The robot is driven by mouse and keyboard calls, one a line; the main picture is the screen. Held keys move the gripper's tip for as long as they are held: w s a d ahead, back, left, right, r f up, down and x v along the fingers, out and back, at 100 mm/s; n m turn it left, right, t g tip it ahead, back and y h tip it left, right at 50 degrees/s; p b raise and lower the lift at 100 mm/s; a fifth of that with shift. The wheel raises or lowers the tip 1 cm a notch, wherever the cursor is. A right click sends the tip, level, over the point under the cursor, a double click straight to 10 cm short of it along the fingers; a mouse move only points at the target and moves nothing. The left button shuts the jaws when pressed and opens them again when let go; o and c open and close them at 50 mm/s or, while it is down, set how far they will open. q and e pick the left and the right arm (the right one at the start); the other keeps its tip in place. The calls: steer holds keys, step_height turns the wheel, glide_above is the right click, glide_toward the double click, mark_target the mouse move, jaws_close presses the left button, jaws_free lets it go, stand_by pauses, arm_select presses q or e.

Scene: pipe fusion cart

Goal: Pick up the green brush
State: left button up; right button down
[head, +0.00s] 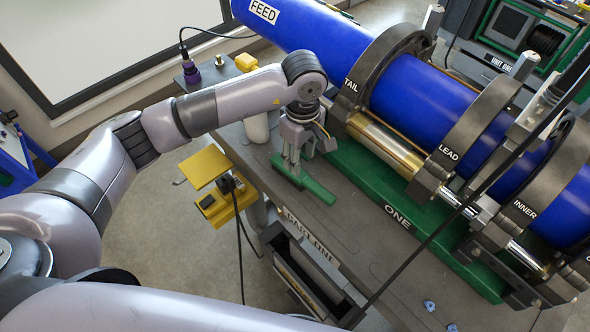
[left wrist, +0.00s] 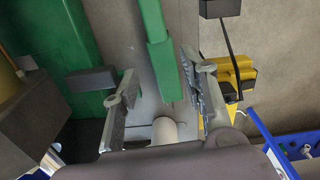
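The green brush (head: 316,189) lies on the grey cart top, near its left edge, in the head view. Its handle also shows in the left wrist view (left wrist: 161,50), coming down from the top edge. My left gripper (head: 291,165) points down at the brush and partly hides it. In the left wrist view the left gripper (left wrist: 163,95) is open, with its fingers apart. The brush handle lies between them in this view, closer to the right-hand finger. A gap shows on the left side. My right gripper is not in view.
A large blue pipe (head: 415,92) rests in dark clamps over a green base (head: 365,180), right of the brush. A white cylinder (head: 257,127) stands behind my left gripper. A yellow bracket (head: 206,167) sits left of the cart. The cart top's front stretch is mostly clear.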

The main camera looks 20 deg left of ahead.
mark_target(300, 177)
arm_select(q)
step_height(300, 177, down, 3)
steer(key=shift+f+p, duration=0.15)
steer(key=shift+p, duration=0.15)
steer(key=shift+s+f+p, duration=0.1)
steer(key=shift+f+p, duration=0.4)
steer(key=shift+f, duration=0.05)
step_height(300, 177, down, 4)
steer(key=shift+r+p, duration=0.2)
steer(key=shift+p, duration=0.65)
steer(key=shift+f, duration=0.4)
steer(key=shift+c, duration=0.2)
jaws_close()
